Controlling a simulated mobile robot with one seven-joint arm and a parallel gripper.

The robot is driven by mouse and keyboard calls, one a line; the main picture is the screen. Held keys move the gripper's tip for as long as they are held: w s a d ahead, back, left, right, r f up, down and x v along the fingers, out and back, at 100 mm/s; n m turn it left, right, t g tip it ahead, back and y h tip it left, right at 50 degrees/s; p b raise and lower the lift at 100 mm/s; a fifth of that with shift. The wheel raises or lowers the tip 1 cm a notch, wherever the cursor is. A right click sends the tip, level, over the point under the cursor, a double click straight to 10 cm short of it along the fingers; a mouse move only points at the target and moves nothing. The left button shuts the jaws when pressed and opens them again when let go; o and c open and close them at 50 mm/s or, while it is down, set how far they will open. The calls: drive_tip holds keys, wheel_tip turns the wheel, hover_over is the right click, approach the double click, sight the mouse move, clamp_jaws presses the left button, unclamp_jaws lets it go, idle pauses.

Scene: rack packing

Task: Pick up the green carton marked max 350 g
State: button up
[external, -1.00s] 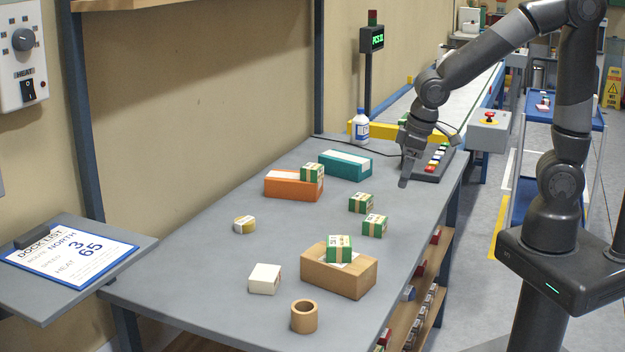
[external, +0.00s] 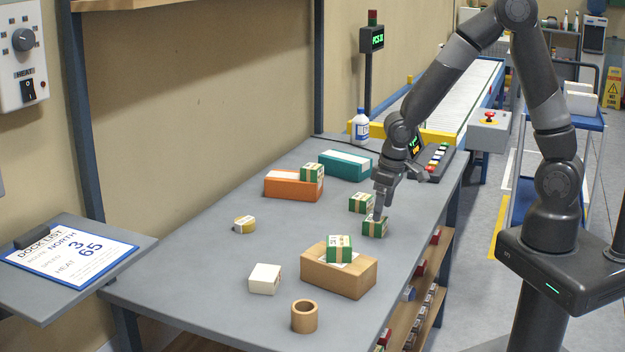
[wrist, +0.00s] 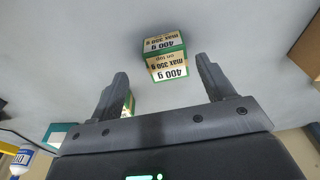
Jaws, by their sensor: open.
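A green carton with a tan band stands on the grey table, seen in the external view (external: 374,229) and in the wrist view (wrist: 164,57). Its label, upside down in the wrist view, reads "400 g" and "max 350 g on top". My gripper (external: 379,213) is open and empty, pointing down just above this carton. In the wrist view my gripper (wrist: 162,68) has the carton between and beyond its fingertips, not gripped. A second green carton (external: 360,203) stands just behind. It is partly hidden by a finger in the wrist view.
Similar green cartons sit on the orange box (external: 285,186) and the brown box (external: 338,278). A teal box (external: 346,165) lies at the back. A white box (external: 264,279), tape roll (external: 244,224) and brown ring (external: 304,317) stand at left and front.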

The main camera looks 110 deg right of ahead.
sight(375, 225)
drive_tip(key=f, duration=0.1)
drive_tip(key=w+f, duration=0.1)
drive_tip(key=f, duration=0.2)
drive_tip(key=shift+w+d, duration=0.3)
drive_tip(key=shift+w, duration=0.05)
drive_tip(key=shift+w+f, duration=0.1)
drive_tip(key=shift+f, duration=0.45)
drive_tip(key=shift+c, duration=0.2)
drive_tip(key=shift+d, duration=0.1)
drive_tip(key=c, duration=1.3)
drive_tip(key=shift+r, duration=0.1)
